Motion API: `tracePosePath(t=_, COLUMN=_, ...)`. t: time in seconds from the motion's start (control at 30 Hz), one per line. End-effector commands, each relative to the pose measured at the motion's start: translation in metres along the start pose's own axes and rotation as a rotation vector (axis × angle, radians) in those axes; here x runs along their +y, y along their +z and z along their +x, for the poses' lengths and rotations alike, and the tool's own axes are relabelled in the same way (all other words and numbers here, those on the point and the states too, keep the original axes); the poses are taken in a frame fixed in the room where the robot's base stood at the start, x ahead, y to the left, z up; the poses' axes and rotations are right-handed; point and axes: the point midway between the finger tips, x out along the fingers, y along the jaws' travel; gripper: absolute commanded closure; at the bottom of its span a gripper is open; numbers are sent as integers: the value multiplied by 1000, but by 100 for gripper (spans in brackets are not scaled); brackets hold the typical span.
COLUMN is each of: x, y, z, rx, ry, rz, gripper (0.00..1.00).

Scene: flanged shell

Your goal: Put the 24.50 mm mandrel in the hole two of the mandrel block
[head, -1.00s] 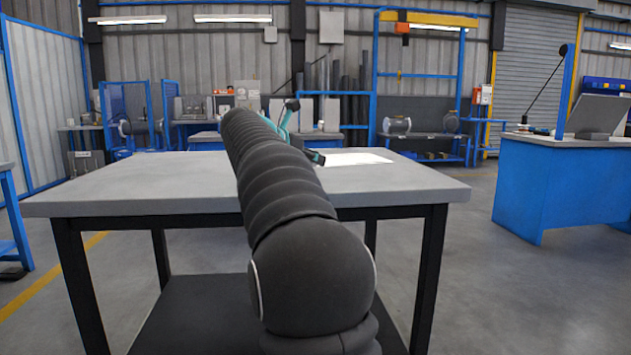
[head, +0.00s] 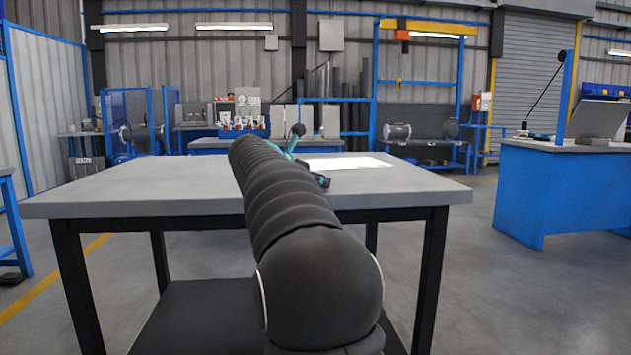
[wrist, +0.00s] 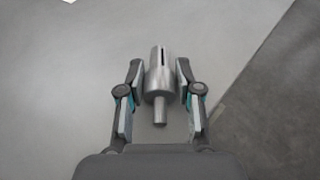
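A silver metal mandrel (wrist: 158,80) with a dark slot near its top and a narrower stem at its lower end shows in the wrist view. My gripper (wrist: 160,77) has one finger on each side of it. The pads appear to touch its sides, so the gripper looks shut on it. Its size marking cannot be read. In the head view my arm hides the mandrel and most of the gripper; only teal and dark finger parts show past the arm. I cannot make out the mandrel block in either view.
The grey table (head: 120,190) is under the arm, its top largely bare, with a bright white patch (head: 347,163). In the wrist view the table edge runs diagonally at right, with darker floor (wrist: 280,120) beyond. A back bench holds several small items (head: 240,124). A blue workbench (head: 545,190) stands right.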

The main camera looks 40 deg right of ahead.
Motion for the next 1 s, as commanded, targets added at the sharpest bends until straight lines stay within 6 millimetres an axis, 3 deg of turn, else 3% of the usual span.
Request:
tracePosePath(t=0.07, x=0, y=0, z=0, rx=0, ry=0, rz=0, gripper=44)
tracePosePath(t=0.47, x=0, y=5, z=-4, rx=0, ry=1, rz=0, gripper=44)
tracePosePath(t=1.0, x=1, y=4, z=-99, rx=0, ry=3, rz=-1, gripper=44)
